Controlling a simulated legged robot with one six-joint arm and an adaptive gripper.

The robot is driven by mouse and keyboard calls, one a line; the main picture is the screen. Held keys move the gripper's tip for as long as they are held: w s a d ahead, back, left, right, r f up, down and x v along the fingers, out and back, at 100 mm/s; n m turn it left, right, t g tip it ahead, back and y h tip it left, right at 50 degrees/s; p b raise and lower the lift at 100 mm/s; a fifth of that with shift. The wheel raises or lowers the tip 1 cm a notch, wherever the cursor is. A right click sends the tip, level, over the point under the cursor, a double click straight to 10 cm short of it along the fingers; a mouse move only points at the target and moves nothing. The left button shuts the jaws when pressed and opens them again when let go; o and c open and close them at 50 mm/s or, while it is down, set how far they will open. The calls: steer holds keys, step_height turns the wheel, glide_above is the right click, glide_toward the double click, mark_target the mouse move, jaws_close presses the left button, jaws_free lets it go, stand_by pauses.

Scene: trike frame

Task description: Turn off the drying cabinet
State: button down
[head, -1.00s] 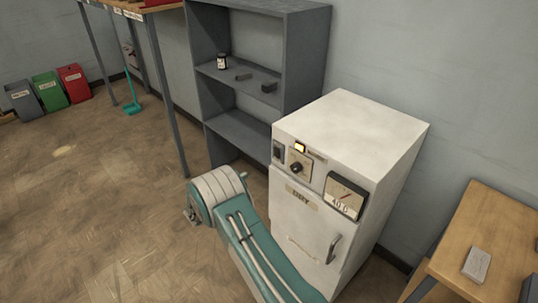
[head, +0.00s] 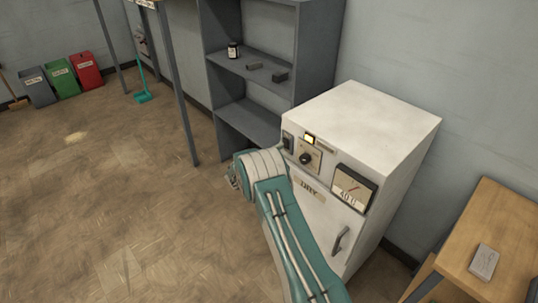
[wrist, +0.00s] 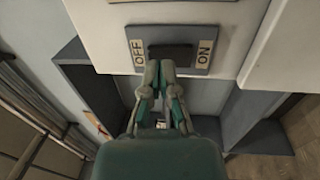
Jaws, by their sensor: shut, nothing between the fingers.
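The white drying cabinet (head: 385,125) stands against the wall in the head view, its door marked DRY. A small yellow lamp (head: 309,139) glows on its upper panel. A dark switch (head: 288,141) sits at the panel's left edge. In the wrist view the dark rocker (wrist: 172,54) lies between the OFF label (wrist: 138,52) on the left and the ON label (wrist: 205,53) on the right. My gripper (wrist: 160,68) is shut and empty, its tips at the rocker's lower edge, nearer OFF. I cannot tell whether they touch. In the head view my arm hides most of the gripper.
A knob (head: 305,158), a gauge (head: 352,188) and a door handle (head: 340,240) are on the cabinet front. A grey shelf (head: 250,115) stands close on its left. A wooden table (head: 500,225) is at the right.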

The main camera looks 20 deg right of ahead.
steer(key=shift+w+d+r, duration=0.1)
steer(key=shift+w+d, duration=0.1)
steer(key=shift+d, duration=0.35)
steer(key=shift+w+d+r, duration=0.1)
steer(key=shift+d+r, duration=0.05)
steer(key=shift+d, duration=0.2)
steer(key=shift+a, duration=0.45)
steer(key=r+v, duration=0.3)
steer(key=v, duration=1)
steer(key=shift+a, duration=0.25)
steer(key=shift+a, duration=0.1)
